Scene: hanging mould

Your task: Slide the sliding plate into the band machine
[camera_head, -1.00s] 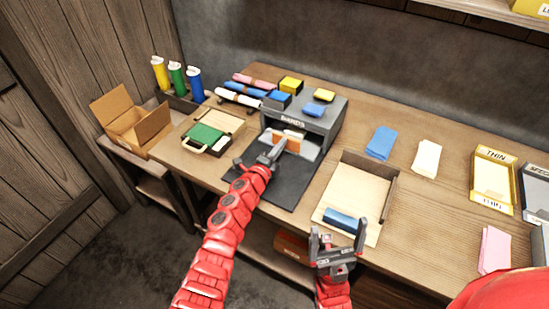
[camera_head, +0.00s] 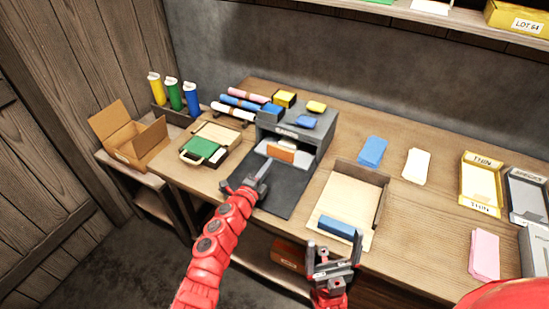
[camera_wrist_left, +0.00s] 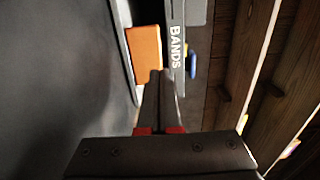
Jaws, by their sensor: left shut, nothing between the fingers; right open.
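The band machine (camera_head: 315,143) is a grey box with an open front, standing on the bench on a dark mat. The pale sliding plate (camera_head: 302,161) lies at its mouth, with an orange block (camera_head: 281,154) on it. How far the plate is inside I cannot tell. My left gripper (camera_head: 266,165) is shut and empty in front of the orange block. In the left wrist view its fingertips (camera_wrist_left: 161,74) point towards the block (camera_wrist_left: 145,50) and the machine's BANDS face (camera_wrist_left: 174,48). My right gripper (camera_head: 335,250) is open and empty near the bench's front edge.
A wooden tray (camera_head: 345,193) with a blue roll (camera_head: 340,228) stands right of the mat (camera_head: 283,190). A green-lined case (camera_head: 203,147) lies to the left. Blue and yellow packs (camera_head: 306,121) sit on the machine. Several coloured cards and trays lie further right.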

